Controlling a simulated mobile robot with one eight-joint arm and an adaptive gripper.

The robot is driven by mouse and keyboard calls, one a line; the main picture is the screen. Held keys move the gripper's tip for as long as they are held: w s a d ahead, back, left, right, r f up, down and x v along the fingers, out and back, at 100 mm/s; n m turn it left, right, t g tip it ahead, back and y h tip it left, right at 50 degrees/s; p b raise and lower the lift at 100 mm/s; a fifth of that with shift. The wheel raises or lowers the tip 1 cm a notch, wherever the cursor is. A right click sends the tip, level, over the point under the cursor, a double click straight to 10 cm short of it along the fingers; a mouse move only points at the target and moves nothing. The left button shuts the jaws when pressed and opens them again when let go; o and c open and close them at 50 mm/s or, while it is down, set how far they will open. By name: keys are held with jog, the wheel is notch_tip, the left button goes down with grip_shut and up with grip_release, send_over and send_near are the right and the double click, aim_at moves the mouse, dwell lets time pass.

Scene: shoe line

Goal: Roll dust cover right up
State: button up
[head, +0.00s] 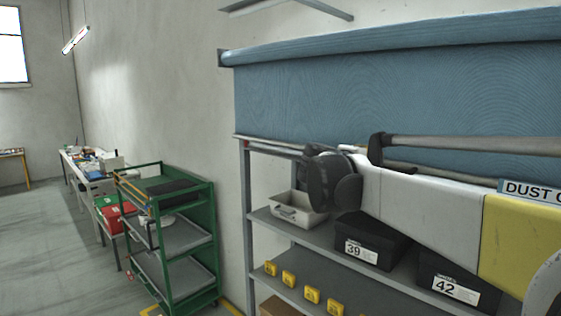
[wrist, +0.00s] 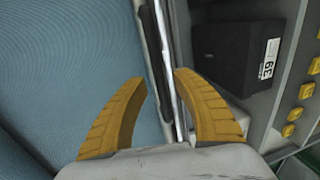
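The blue dust cover (head: 390,95) hangs from a roll (head: 390,42) above the shelf rack in the head view. Its lower edge is a pale bottom bar (head: 268,146), just above the upper shelf at the left end. In the wrist view the cover (wrist: 75,60) fills the left side, and the bar (wrist: 164,65) runs between the two yellow fingers. My gripper (wrist: 160,78) is open, its fingertips apart on either side of the bar; a gap shows by the left finger. I cannot tell whether the right finger touches the bar. In the head view my arm hides the fingers.
Shelves below hold dark shoe boxes marked 39 (head: 370,240) and 42 (head: 455,285), a white bin (head: 298,208) and yellow tags (head: 288,279). A sign (head: 535,190) is partly visible at right. A green cart (head: 170,240) stands left of the rack; the left floor is open.

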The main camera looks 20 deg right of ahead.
jog(key=shift+w+d+f, duration=0.1)
jog(key=shift+w+d, duration=0.15)
jog(key=shift+d, duration=0.3)
grip_shut()
notch_tip(320, 180, up, 27)
jog(key=p, duration=1.3)
jog(key=shift+p, duration=0.35)
jog(key=shift+w+d, duration=0.15)
